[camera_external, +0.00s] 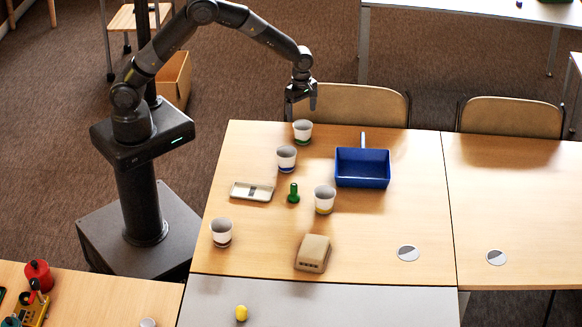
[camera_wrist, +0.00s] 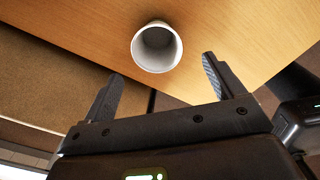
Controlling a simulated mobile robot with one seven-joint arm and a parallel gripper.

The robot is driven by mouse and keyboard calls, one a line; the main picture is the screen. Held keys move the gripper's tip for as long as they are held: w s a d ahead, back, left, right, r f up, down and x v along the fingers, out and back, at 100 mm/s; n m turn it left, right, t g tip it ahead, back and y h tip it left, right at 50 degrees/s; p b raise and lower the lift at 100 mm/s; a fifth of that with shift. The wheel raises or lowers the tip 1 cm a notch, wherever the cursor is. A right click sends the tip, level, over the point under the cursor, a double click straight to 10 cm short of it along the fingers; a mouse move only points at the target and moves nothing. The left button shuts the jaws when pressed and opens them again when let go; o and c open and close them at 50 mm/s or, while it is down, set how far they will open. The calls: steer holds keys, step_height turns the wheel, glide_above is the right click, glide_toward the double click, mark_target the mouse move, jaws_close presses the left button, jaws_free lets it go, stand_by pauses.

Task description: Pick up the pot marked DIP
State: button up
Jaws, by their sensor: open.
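Several white pots with coloured bands stand on the wooden table (camera_external: 400,225). One with a green band (camera_external: 302,131) is near the far edge, one with a blue band (camera_external: 287,159) is closer, one with a yellow band (camera_external: 324,199) is further right, and one with a dark band (camera_external: 221,232) is at front left. No DIP mark is readable on any. My gripper (camera_external: 301,104) is open and empty above the green-banded pot. In the wrist view, one empty pot (camera_wrist: 157,47) shows its open mouth beyond and between my open fingertips (camera_wrist: 162,76).
A blue dustpan-like tray (camera_external: 362,168) lies right of the pots. A green peg-shaped object (camera_external: 293,193), a pale flat dish (camera_external: 252,191) and a beige block (camera_external: 313,253) sit among them. Chairs (camera_external: 350,105) stand behind the far edge. The table's right part is mostly clear.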

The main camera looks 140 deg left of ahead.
mark_target(303, 133)
step_height(303, 133, down, 5)
steer(key=shift+r, duration=0.1)
steer(key=shift+w+a+f, duration=0.1)
steer(key=shift+f, duration=1.3)
steer(key=shift+w+a+f, duration=0.1)
steer(key=shift+f, duration=1.3)
steer(key=c, duration=1.1)
steer(key=shift+r, duration=0.15)
